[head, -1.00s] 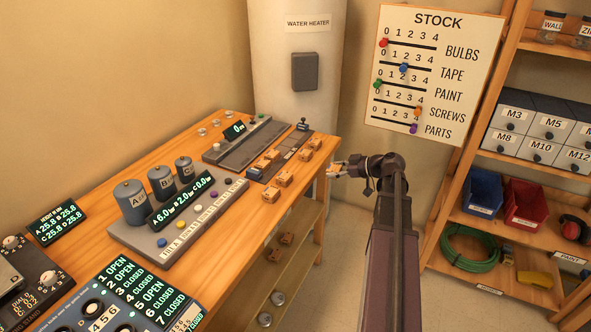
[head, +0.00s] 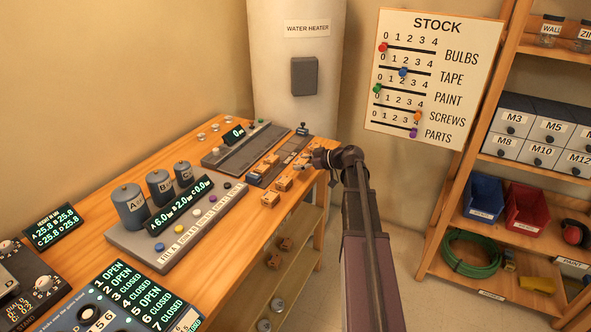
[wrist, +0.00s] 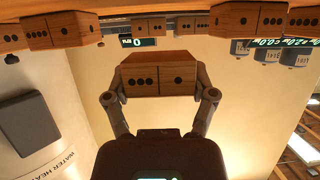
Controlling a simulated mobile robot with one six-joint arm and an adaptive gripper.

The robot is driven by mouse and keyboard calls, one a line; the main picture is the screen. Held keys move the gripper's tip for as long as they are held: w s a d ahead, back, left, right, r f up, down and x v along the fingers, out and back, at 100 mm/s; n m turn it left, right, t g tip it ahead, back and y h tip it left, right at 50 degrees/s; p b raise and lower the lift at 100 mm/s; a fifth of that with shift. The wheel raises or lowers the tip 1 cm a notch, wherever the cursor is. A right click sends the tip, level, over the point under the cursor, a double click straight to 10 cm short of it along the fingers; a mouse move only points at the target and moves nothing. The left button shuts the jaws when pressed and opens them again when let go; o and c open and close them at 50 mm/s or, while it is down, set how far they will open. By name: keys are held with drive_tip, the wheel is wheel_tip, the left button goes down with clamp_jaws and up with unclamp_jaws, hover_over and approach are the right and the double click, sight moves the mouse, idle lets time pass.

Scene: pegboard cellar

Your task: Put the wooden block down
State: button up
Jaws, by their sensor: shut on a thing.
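My gripper (wrist: 159,96) is shut on a wooden block (wrist: 158,75), held between its two fingers in the wrist view. The block's facing side has black dots on both sides of a dividing line. The wrist view is upside down, and the held block appears apart from the bench and its blocks. In the head view my gripper (head: 306,165) is over the right edge of the wooden bench (head: 262,232). The held block is too small to make out clearly there.
Several similar blocks stand on the bench, one (head: 283,184) close to my gripper and another (wrist: 48,25) in the wrist view. A grey console with canisters (head: 130,205) is to the left. A dark strip (head: 280,160) lies beside the blocks. Shelves stand right.

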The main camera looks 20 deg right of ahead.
sight(301, 160)
drive_tip(key=shift+w+a, duration=0.1)
drive_tip(key=shift+w, duration=0.05)
drive_tip(key=shift+w+a, duration=0.1)
drive_tip(key=shift+w, duration=0.2)
drive_tip(key=shift+w+a+f, duration=0.1)
drive_tip(key=shift+w+a, duration=0.15)
drive_tip(key=shift+w, duration=0.25)
drive_tip(key=shift+w+a+f, duration=0.1)
drive_tip(key=shift+w+a, duration=0.15)
drive_tip(key=shift+w, duration=0.2)
drive_tip(key=shift+s+f+b, duration=0.15)
drive_tip(key=shift+f+b, duration=0.45)
drive_tip(key=shift+b, duration=0.2)
drive_tip(key=shift+f+b, duration=0.9)
drive_tip(key=shift+b, duration=0.05)
drive_tip(key=shift+f, duration=0.15)
drive_tip(key=o, duration=0.9)
drive_tip(key=shift+s+d, duration=0.1)
